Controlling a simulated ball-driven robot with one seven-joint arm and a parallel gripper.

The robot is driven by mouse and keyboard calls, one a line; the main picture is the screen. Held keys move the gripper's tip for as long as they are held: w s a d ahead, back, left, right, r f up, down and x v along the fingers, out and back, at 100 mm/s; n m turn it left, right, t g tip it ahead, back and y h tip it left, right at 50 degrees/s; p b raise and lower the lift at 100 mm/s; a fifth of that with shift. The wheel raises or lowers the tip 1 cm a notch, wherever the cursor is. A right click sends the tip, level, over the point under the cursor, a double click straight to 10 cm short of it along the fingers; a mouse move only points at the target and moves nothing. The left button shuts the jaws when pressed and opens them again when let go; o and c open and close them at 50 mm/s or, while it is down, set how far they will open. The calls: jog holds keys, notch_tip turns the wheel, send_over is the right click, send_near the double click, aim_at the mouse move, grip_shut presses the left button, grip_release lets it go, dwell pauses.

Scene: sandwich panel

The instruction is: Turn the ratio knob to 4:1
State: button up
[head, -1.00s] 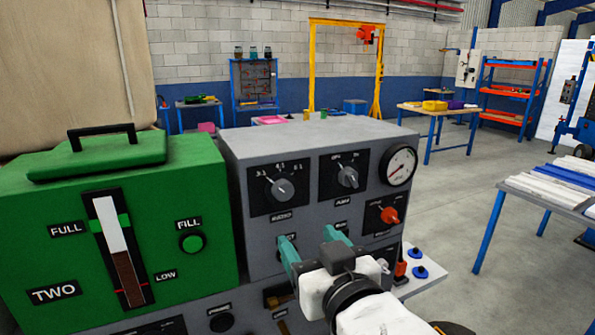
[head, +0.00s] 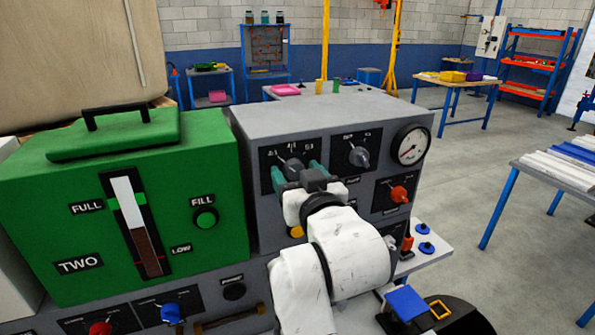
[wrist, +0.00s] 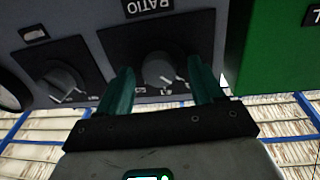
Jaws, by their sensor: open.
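The ratio knob (head: 291,166) is a grey round knob on a black plate at the upper left of the grey machine's front. Small white ratio marks sit above it, too small to read surely. In the wrist view the knob (wrist: 160,66) appears upside down under the RATIO label, and its white pointer slants to the lower right. My gripper (head: 297,173) is open, with its teal fingers on either side of the knob. In the wrist view my gripper (wrist: 165,77) shows gaps beside the knob; contact is not visible.
Right of the ratio knob are another grey knob (head: 359,157), a round gauge (head: 412,145) and a red knob (head: 399,194). A green box (head: 60,220) with a FILL button stands close on the left. Red and blue knobs sit low at the front left.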

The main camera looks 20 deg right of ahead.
jog(key=c, duration=1.1)
jog(key=shift+o, duration=0.2)
jog(key=shift+m, duration=0.3)
jog(key=m+b, duration=0.2)
jog(key=m, duration=0.1)
jog(key=shift+d+r+m+g+y+b, duration=0.15)
jog(key=shift+m+b, duration=0.25)
jog(key=shift+m, duration=0.8)
jog(key=shift+a+f+m+g+y+b, duration=0.15)
jog(key=shift+m+b, duration=0.25)
jog(key=shift+m, duration=0.8)
jog(key=shift+d+r, duration=0.1)
jog(key=o, duration=1.1)
jog(key=shift+c, duration=0.2)
